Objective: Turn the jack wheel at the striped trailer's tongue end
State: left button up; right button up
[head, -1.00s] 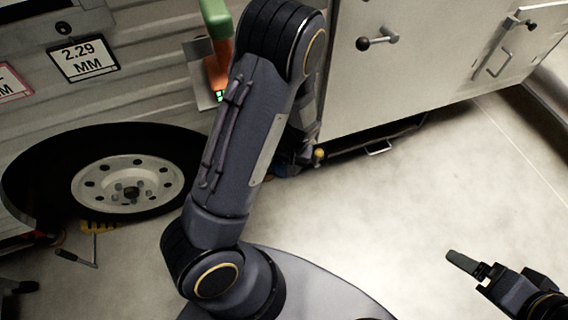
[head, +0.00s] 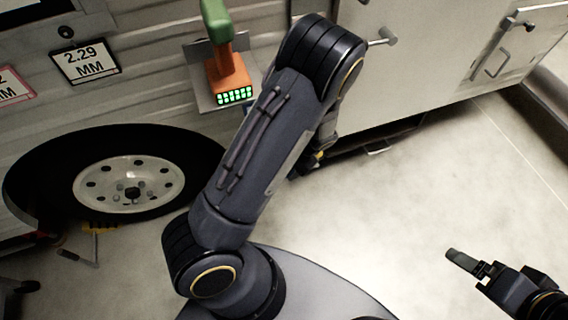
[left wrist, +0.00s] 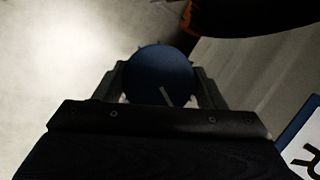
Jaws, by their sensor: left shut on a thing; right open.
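In the left wrist view, a blue round disc (left wrist: 160,76) with a pale line on its face sits between the two fingers of my left gripper (left wrist: 158,88). It may be the jack wheel. The gripper is shut on it. In the head view my left arm comes down across the middle and hides the left gripper and most of what it holds. A small yellow bit (head: 319,156) shows just beside the arm, near the floor. My right gripper (head: 470,266) is open and empty over bare floor at the lower right.
The ribbed trailer side (head: 155,85) has a wheel (head: 130,188), a "2.29 MM" plate (head: 86,62) and an orange-and-green handled device (head: 229,70) with a lit display. The floor (head: 420,190) at centre right is clear.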

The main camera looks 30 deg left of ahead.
pick_arm(q)
jog(key=shift+m+y, duration=0.4)
jog(key=shift+m, duration=0.7)
jog(key=o, duration=1)
jog(key=p+v, duration=0.2)
jog(key=v, duration=0.5)
jog(key=shift+d+r, duration=0.3)
